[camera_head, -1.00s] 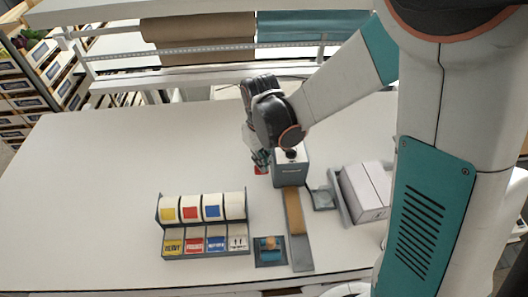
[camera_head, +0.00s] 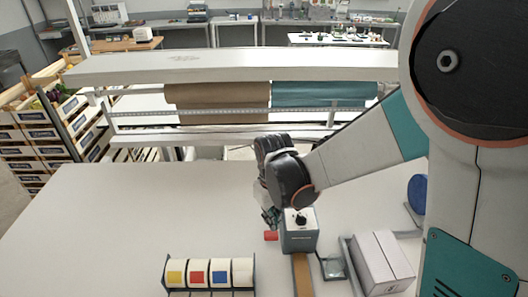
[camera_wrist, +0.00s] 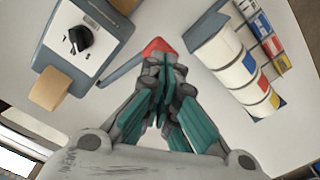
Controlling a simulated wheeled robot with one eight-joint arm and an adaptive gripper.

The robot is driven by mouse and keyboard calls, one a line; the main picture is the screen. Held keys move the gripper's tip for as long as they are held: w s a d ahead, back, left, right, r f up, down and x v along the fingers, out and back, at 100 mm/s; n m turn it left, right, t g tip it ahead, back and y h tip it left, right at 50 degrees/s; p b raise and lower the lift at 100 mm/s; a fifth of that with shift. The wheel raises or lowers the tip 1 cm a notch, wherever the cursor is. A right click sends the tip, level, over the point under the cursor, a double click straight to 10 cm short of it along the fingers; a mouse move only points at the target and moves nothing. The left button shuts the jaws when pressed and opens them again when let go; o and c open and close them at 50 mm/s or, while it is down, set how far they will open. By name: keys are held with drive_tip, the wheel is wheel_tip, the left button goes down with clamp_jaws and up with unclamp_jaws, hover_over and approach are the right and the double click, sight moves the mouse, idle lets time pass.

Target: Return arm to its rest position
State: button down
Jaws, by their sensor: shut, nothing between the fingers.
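My gripper (camera_head: 268,216) hangs at the end of my arm over the white table, left of a grey dispenser box (camera_head: 299,240) with a black knob. In the wrist view my gripper (camera_wrist: 163,75) has its teal-padded fingers together with nothing between them. A red piece (camera_head: 271,236) joined to the dispenser shows just by the fingertips. It also shows beyond the fingertips in the wrist view (camera_wrist: 158,46). I cannot tell whether the fingers touch it.
A label roll rack (camera_head: 210,274) stands at the front of the table. A white box (camera_head: 382,262) lies in a grey holder at right, with a blue roll (camera_head: 417,194) behind it. A shelf with paper rolls (camera_head: 222,102) spans the back. The table's left side is clear.

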drive_tip(key=shift+d, duration=0.1)
drive_tip(key=shift+w+d+f+b, duration=0.1)
drive_tip(key=shift+d+b, duration=0.2)
drive_tip(key=shift+b, duration=0.25)
drive_tip(key=s+d+f+m+t+b, duration=0.2)
drive_tip(key=s+d+b, duration=0.4)
drive_tip(key=b, duration=0.6)
drive_tip(key=s+d+f+m+t+b, duration=0.3)
drive_tip(key=s+d+f+t+b, duration=0.2)
drive_tip(key=b, duration=0.6)
drive_tip(key=shift+s+d+f+m+b, duration=0.25)
drive_tip(key=shift+s+d+m+b, duration=0.1)
drive_tip(key=shift+s+d, duration=0.85)
drive_tip(key=shift+w, duration=0.1)
